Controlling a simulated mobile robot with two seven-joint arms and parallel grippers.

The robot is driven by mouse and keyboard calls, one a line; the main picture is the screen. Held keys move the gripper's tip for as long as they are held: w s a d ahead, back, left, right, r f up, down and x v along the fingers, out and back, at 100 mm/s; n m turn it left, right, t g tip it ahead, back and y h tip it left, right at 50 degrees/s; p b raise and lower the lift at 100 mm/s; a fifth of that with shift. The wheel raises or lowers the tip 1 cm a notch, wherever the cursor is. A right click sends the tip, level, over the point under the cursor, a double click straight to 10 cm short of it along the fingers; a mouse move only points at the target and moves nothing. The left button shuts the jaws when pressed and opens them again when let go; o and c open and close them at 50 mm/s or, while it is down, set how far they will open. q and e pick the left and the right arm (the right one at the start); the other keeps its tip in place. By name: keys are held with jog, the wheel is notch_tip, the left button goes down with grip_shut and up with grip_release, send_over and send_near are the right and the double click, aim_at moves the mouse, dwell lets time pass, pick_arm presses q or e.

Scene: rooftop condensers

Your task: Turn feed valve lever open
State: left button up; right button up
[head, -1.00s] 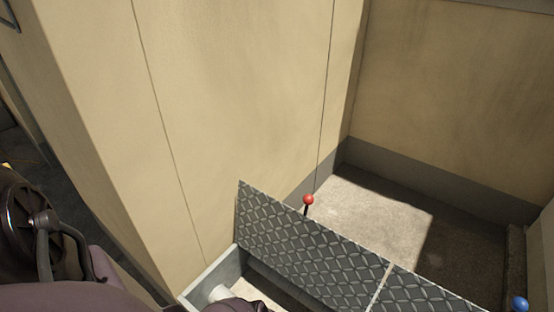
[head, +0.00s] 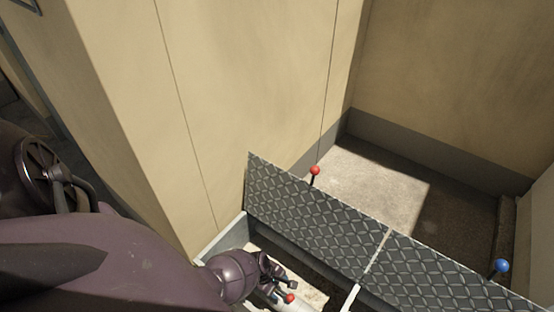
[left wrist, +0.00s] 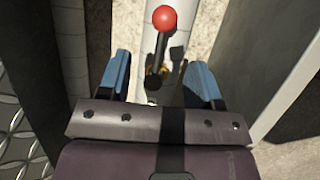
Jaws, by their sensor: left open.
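A lever with a red ball knob and dark stem (left wrist: 164,20) stands on a white pipe (left wrist: 183,45) in the left wrist view. Its base has a small brass-coloured part. In the head view, the red knob (head: 290,298) shows low in the open trench, just by my left gripper (head: 277,280). In the left wrist view, my left gripper (left wrist: 158,78) is open, with blue fingers on either side of the lever's lower stem. The knob lies beyond the fingertips. No closing contact shows. My right gripper is not in view.
Raised tread-plate covers (head: 305,205) stand behind the trench (head: 222,240). A second red knob (head: 314,170) and a blue knob (head: 501,265) rise by the covers. A beige wall (head: 240,90) stands close behind on the left. Bare floor lies beyond the covers.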

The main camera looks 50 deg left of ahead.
pick_arm(q)
jog(key=p+v, duration=0.2)
jog(key=v, duration=0.2)
jog(key=shift+s+r, duration=0.1)
jog(key=shift+r, duration=0.1)
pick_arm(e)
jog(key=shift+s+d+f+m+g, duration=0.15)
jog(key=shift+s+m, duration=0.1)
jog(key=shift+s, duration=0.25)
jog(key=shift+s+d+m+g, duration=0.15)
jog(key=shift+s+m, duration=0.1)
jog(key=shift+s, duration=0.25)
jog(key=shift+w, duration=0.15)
